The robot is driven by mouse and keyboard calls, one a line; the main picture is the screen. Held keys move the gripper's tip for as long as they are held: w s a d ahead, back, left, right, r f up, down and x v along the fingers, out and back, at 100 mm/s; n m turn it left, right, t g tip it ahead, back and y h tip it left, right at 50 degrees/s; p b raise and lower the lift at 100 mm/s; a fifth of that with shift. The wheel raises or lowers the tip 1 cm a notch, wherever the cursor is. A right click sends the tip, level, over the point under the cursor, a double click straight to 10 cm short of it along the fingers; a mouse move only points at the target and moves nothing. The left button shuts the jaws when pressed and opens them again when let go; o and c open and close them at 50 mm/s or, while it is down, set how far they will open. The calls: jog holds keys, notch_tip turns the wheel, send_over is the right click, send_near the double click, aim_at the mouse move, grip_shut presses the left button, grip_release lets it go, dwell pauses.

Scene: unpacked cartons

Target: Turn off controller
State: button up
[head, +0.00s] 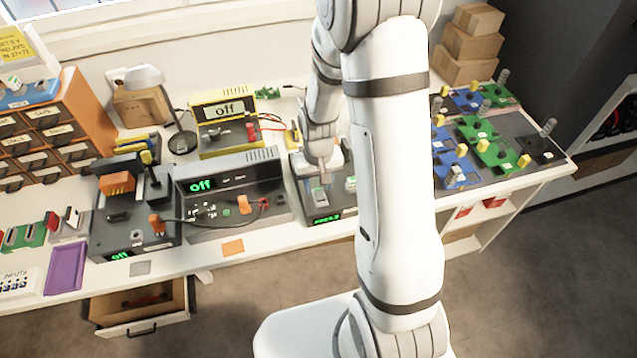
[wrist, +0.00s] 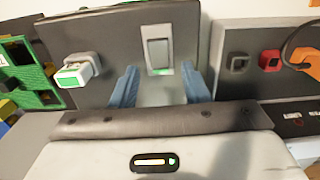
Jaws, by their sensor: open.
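The controller is a dark grey box with a pale panel (head: 335,208) and a lit green display on its front edge, left of my arm in the head view. Its text is too small to read surely. In the wrist view its grey face (wrist: 105,30) carries a light rocker switch (wrist: 158,52) with a green glow at its lower edge. A white plug with a green face (wrist: 74,73) sits left of the switch. My gripper (wrist: 161,88) is open, its two blue fingers apart just below the switch and on either side of it. I cannot tell whether they touch the panel.
A grey unit reading "off" (head: 235,205) stands left of the controller, with a yellow unit reading "off" (head: 222,122) behind. Green and blue boards with upright pegs (head: 485,143) lie to the right. An open drawer (head: 140,307) juts out below the bench.

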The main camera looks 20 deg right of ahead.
jog(key=shift+f, duration=0.4)
jog(key=shift+c, duration=0.3)
